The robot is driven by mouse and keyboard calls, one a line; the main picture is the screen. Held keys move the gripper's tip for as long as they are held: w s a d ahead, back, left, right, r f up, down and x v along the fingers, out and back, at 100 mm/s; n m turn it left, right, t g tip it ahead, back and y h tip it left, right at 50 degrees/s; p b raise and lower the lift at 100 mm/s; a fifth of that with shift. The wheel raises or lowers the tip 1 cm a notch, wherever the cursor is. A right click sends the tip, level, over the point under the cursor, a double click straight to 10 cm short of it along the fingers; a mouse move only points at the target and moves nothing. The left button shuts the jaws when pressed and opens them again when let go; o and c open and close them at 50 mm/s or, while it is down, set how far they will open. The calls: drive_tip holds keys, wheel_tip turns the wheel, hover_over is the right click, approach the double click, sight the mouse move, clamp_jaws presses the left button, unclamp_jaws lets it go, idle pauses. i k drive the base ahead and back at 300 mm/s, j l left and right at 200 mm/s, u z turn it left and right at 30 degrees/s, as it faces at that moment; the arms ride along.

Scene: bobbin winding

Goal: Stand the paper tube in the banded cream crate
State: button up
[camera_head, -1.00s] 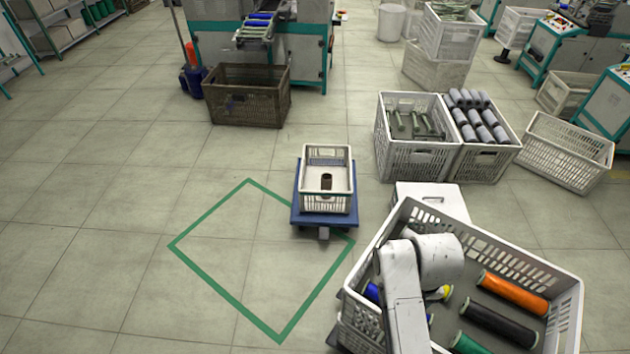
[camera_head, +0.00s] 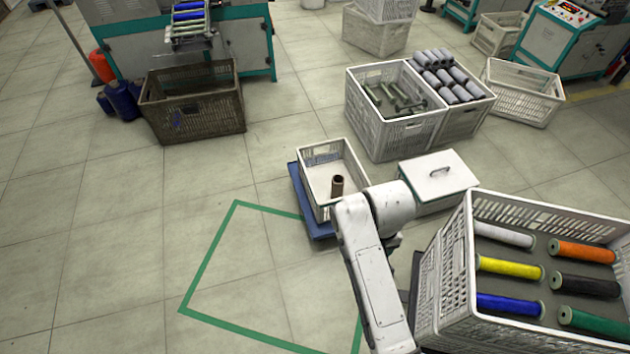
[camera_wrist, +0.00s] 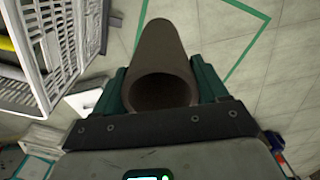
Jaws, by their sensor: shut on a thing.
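In the wrist view my gripper (camera_wrist: 163,82) is shut on a brown paper tube (camera_wrist: 160,45), with a dark green finger on each side. The tube's open end faces the camera, and floor shows beyond its far end. In the head view a pale cream crate (camera_head: 352,158) sits on a blue dolly (camera_head: 303,202). A brown tube (camera_head: 337,186) stands upright inside it, its dark open top showing. My arm covers the crate's lower right, and my gripper is hidden in this view. A band on the crate is too small to make out clearly.
A large white crate (camera_head: 455,262) of coloured spools stands at right, also in the wrist view (camera_wrist: 45,45). A lidded white box (camera_head: 435,178) stands between it and the dolly. Crates of bobbins (camera_head: 398,137) stand behind. Floor left, around the green outline (camera_head: 207,255), is clear.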

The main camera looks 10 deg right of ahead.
sight(328, 179)
drive_tip(key=i+j+z, duration=0.1)
drive_tip(key=i+j, duration=0.75)
drive_tip(key=j, duration=0.15)
drive_tip(key=i+j+z, duration=0.15)
drive_tip(key=i+j, duration=0.25)
drive_tip(key=j, duration=0.15)
drive_tip(key=i+j, duration=0.1)
drive_tip(key=i, duration=0.35)
drive_tip(key=i+j+z, duration=0.1)
drive_tip(key=i, duration=0.3)
drive_tip(key=i+j, duration=0.2)
drive_tip(key=i, duration=0.25)
drive_tip(key=i+l+z, duration=0.15)
drive_tip(key=i, duration=0.25)
